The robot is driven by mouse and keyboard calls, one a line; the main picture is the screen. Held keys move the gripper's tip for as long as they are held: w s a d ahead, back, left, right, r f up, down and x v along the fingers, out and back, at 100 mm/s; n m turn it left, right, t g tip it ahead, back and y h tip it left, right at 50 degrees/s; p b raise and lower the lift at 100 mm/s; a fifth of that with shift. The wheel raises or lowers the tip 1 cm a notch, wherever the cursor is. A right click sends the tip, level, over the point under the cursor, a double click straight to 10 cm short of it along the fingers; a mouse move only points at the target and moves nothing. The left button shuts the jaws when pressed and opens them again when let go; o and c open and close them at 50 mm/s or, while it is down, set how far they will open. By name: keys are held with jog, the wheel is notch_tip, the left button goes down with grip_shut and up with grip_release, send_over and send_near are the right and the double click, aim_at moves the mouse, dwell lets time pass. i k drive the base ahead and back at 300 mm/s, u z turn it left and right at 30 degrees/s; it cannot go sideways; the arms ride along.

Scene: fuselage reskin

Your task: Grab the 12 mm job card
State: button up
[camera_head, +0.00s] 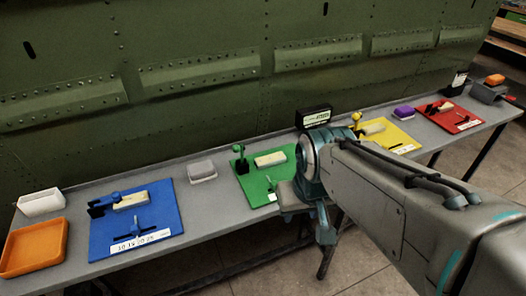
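Four coloured boards lie along a grey bench: a blue board (103,243), a green board (249,185), a yellow board (401,137) and a red board (440,124). White printed labels show on some boards, including the blue board's label (140,240); I cannot read a clear 12 mm marking, so I cannot tell which card is the 12 mm job card. My gripper (308,214) hangs at the bench's front edge, right of the green board, with my arm covering part of the bench. Its fingertips are too unclear to show whether it is open or shut.
A green riveted fuselage panel (200,50) stands behind the bench (225,228). An orange tray (33,248) and a white bin (41,203) are at left. A grey block (202,170), a black sign (314,117) and a purple block (404,112) sit among the boards.

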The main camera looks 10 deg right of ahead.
aim_at(459, 80)
jog(key=z, duration=1.85)
jog(key=k, duration=0.3)
jog(key=z, duration=1)
jog(key=k, duration=1.05)
jog(key=z, duration=0.6)
jog(key=i, duration=1)
jog(key=u, duration=0.4)
jog(key=i, duration=1.6)
jog(key=u, duration=0.55)
jog(key=i, duration=1.55)
jog(key=u, duration=0.55)
